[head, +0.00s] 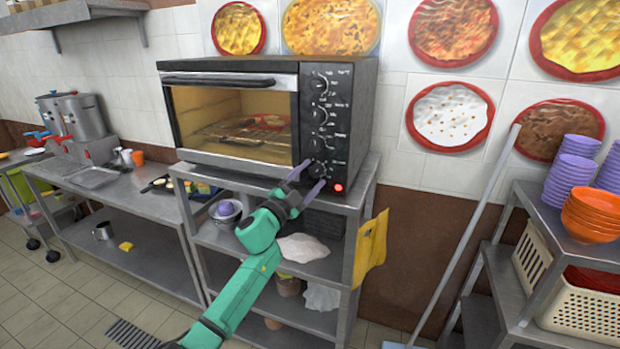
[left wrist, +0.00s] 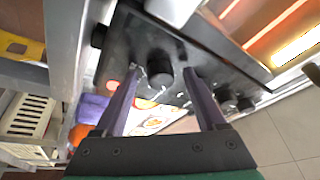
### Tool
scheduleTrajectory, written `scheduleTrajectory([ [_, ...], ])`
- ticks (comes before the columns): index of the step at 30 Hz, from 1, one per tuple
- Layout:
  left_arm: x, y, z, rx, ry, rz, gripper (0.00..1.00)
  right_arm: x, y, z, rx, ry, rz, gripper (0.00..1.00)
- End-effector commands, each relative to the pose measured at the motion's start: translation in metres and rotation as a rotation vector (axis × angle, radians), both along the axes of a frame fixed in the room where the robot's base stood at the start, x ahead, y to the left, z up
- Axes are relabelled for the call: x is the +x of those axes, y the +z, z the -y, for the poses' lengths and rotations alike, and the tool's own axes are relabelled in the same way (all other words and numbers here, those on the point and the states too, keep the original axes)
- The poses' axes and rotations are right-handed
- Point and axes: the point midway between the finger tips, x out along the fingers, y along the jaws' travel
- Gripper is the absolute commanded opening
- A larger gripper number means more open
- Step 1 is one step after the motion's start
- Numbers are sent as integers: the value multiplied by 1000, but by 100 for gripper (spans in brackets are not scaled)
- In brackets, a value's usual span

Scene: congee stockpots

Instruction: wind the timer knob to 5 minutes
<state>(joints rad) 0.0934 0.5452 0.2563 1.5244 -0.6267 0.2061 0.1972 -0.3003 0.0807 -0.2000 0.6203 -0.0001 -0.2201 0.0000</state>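The toaster oven (head: 230,70) stands on a metal shelf, its control panel on the right with a column of several black knobs. The lowest knob (head: 317,170) sits just above a glowing red lamp (head: 338,187); I take it for the timer knob, but its markings are too small to read. My left gripper (head: 310,175) is at this knob. In the left wrist view my left gripper (left wrist: 162,74) is open, one fingertip on each side of the knob (left wrist: 159,62), with gaps showing. I cannot tell whether the fingers touch it. My right gripper is not in view.
The oven's glass door (head: 235,120) is closed, with food on a rack inside. The metal shelf (head: 345,200) holds a bowl and bags below the oven. A pole (head: 470,230) leans farther right.

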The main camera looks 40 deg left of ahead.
Motion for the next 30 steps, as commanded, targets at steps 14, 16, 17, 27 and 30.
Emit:
scheduleTrajectory([
  [14,-47,-20,3,-1,0,-5,73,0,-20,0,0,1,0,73],
  [16,-66,-26,4,1,1,-5,73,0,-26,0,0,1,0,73],
  [17,-74,-29,4,0,0,-6,73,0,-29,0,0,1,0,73],
  [27,-139,-40,8,0,-1,-1,73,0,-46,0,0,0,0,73],
  [30,-141,-39,8,0,0,0,73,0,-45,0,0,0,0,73],
])
